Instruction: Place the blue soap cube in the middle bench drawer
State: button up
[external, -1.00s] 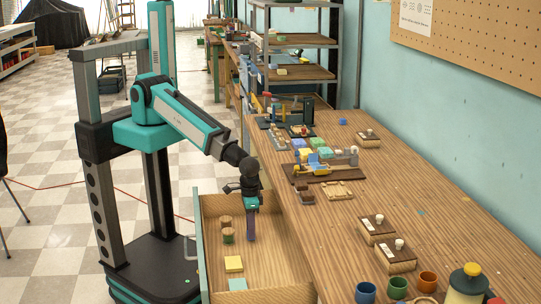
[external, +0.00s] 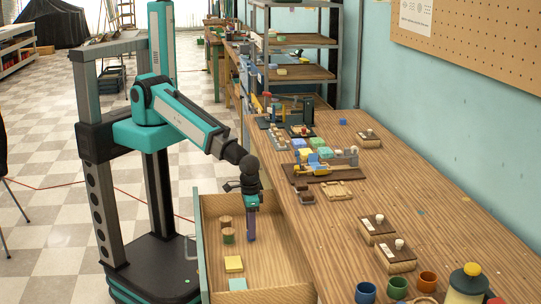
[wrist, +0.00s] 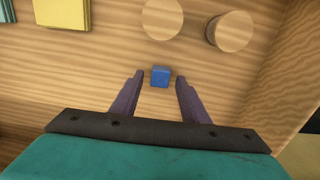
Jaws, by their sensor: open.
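The blue soap cube (wrist: 160,76) shows in the wrist view on the wooden floor of the open drawer (external: 285,262), between and slightly past my fingertips. A gap shows on each side of it. My gripper (external: 251,238) points down inside the drawer, fingers apart and holding nothing. In the external view the cube is not visible; the fingers probably hide it.
Two round wooden-topped pieces (external: 227,228) stand in the drawer near the gripper. A yellow block (external: 233,264) and a teal block (external: 238,284) lie toward its near end. The bench top (external: 330,225) borders the drawer on the right. The drawer's right part is clear.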

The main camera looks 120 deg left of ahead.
notch_tip(320, 180, up, 11)
jog(key=b, duration=0.2)
jog(key=shift+r, duration=0.15)
dwell(0.7)
dwell(0.6)
jog(key=shift+f+p, duration=0.5)
jog(key=shift+f, duration=3.05)
